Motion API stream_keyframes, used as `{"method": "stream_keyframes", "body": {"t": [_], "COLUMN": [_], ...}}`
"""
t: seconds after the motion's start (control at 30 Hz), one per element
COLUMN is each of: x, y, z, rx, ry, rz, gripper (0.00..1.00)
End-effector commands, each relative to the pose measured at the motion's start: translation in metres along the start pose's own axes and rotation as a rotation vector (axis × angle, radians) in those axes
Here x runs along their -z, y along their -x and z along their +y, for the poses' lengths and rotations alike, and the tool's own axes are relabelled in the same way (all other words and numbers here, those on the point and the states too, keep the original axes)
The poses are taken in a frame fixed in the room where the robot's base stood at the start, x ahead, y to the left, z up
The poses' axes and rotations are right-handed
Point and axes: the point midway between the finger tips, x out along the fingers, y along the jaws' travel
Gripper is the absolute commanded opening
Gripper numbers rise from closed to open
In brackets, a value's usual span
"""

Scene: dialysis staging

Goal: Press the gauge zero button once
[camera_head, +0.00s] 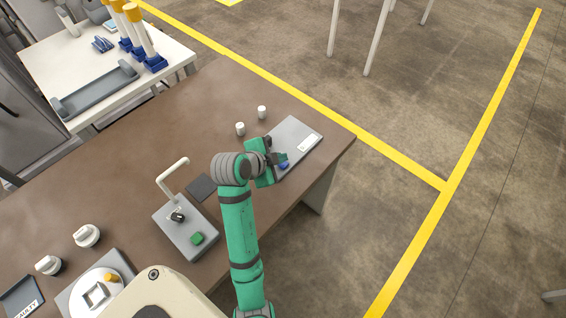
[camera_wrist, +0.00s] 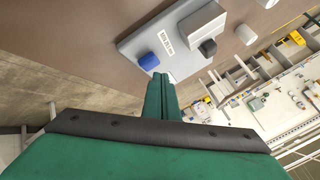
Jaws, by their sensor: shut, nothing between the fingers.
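The gauge panel is a grey plate (camera_head: 290,130) at the right end of the brown table, with a raised pale block (camera_head: 309,142) on it. A blue button (camera_head: 284,164) sits at its near side, partly hidden by my gripper in the head view. In the wrist view the plate (camera_wrist: 183,65) bears the blue button (camera_wrist: 148,61), a small printed label (camera_wrist: 166,41) and a grey block (camera_wrist: 203,21). My gripper (camera_head: 281,158) is shut and empty, over the plate. In the wrist view its fingertips (camera_wrist: 160,77) appear just below the button; contact cannot be told.
A grey box (camera_head: 175,228) with a green button (camera_head: 197,238) and a bent white pipe stands left of my arm. Two small white cylinders (camera_head: 240,128) stand beyond my gripper. A dark mat (camera_head: 202,187) lies nearby. The table's right edge is close to the plate.

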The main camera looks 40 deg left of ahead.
Motion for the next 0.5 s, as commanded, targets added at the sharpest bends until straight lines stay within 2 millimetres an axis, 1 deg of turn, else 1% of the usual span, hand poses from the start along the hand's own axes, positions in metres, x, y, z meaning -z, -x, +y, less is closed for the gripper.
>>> {"method": "stream_keyframes", "body": {"t": [0.33,0.5], "x": [0.001,0.007], "y": [0.002,0.011], "z": [-0.001,-0.008], "rx": [0.000,0.001], "ry": [0.000,0.000], "rz": [0.000,0.000], "gripper": [0.00,0.00]}}
